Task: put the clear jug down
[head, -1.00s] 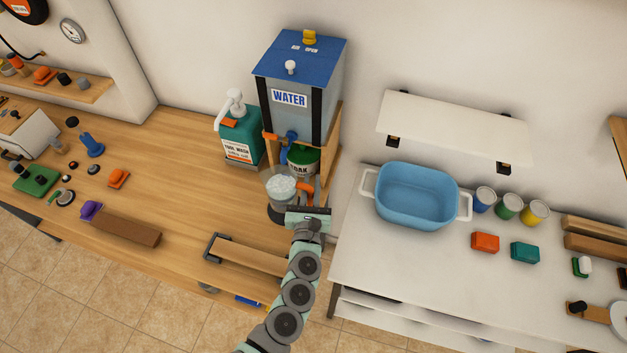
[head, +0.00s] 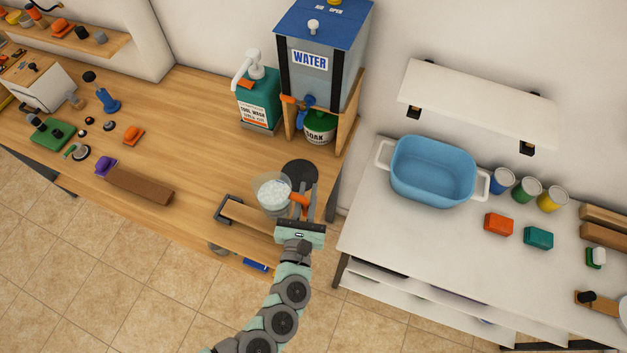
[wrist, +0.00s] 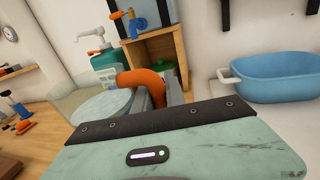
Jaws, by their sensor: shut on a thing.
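The clear jug (head: 272,194) has an orange handle (head: 299,200) and holds a clear, bubbly liquid. My gripper (head: 304,204) is shut on the orange handle. In the head view the jug appears over the front part of the wooden bench, left of the gripper; whether it touches anything below I cannot tell. In the wrist view the jug (wrist: 100,106) is at the left, with the handle (wrist: 140,80) between the fingers (wrist: 158,92). The fingertips are partly hidden behind the handle.
A dark round pad (head: 299,172) lies bare behind the jug. The blue-lidded water tank (head: 325,60) and green soap bottle (head: 258,100) stand at the back. A blue basin (head: 432,170) sits on the white counter. Bare wood (head: 195,135) lies left of the jug.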

